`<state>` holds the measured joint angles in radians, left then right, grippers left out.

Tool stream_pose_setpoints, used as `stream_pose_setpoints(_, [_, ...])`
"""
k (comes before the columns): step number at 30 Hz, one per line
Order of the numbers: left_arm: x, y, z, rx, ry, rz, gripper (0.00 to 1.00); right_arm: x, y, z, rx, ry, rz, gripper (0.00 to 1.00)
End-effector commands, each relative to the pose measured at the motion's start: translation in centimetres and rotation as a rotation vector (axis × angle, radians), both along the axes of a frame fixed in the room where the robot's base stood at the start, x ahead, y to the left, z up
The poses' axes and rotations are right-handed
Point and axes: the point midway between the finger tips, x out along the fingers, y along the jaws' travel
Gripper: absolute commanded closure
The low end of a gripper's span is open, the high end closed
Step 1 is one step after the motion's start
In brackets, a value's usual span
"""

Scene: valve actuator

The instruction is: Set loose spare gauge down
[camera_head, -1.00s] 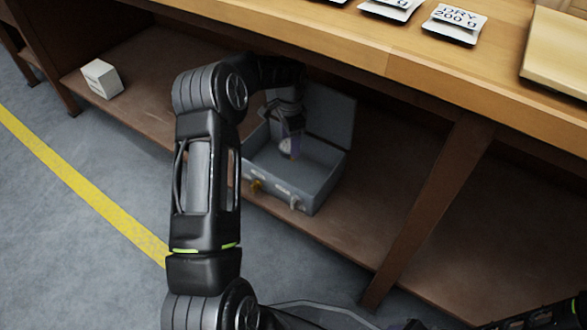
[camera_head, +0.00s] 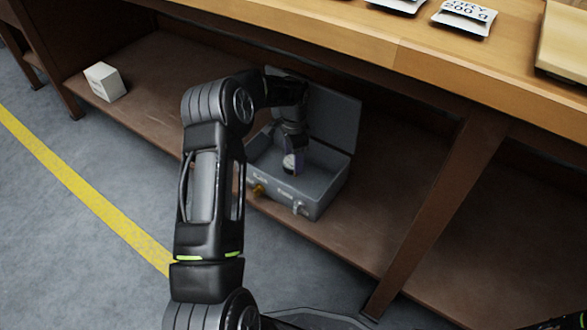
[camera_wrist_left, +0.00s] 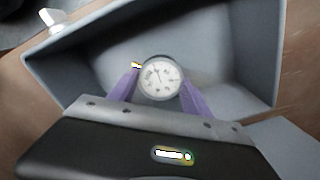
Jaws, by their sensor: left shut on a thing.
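The spare gauge (camera_wrist_left: 161,77) has a round white dial with dark marks and a small brass stem at its left. My left gripper (camera_wrist_left: 160,92), with purple fingers, is shut on the gauge. It holds the gauge inside an open grey case (camera_head: 326,192) on the lower shelf. In the head view the gauge (camera_head: 289,162) and my left gripper (camera_head: 291,152) are small and partly hidden by my arm. Whether the gauge touches the case floor, I cannot tell. The case (camera_wrist_left: 245,95) walls surround the gripper in the wrist view. My right gripper is not in view.
The case lid (camera_head: 326,113) stands open at the back, under the wooden worktop (camera_head: 330,30). A white box (camera_head: 105,82) sits on the shelf at the left. A slanted wooden leg (camera_head: 432,210) stands right of the case. White packets (camera_head: 464,17) lie on the worktop.

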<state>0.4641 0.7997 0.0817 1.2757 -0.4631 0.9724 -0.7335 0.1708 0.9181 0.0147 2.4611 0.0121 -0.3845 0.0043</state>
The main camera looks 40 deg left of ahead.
Motion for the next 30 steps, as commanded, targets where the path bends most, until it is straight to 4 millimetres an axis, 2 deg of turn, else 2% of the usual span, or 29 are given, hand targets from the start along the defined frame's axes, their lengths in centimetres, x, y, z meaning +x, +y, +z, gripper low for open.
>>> stream_pose_setpoints(3, [-0.1, 0.0, -2.5, -0.001, 0.003, 0.000, 0.93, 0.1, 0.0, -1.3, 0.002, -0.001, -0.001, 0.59])
stream_pose_setpoints(7, [0.0, 0.0, -4.2, -0.001, 0.001, 0.001, 0.93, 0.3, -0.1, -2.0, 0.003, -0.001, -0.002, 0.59])
stream_pose_setpoints(21, [0.0, 0.0, -4.9, -0.001, 0.001, 0.001, 0.93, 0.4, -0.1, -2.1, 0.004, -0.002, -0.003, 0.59])
stream_pose_setpoints(22, [0.0, 0.0, -4.8, 0.000, 0.001, 0.001, 0.41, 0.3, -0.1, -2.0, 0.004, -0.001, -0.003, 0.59])
stream_pose_setpoints(30, [0.0, 0.0, -4.8, 0.000, 0.001, 0.001, 0.22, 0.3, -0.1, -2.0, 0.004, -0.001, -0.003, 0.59])
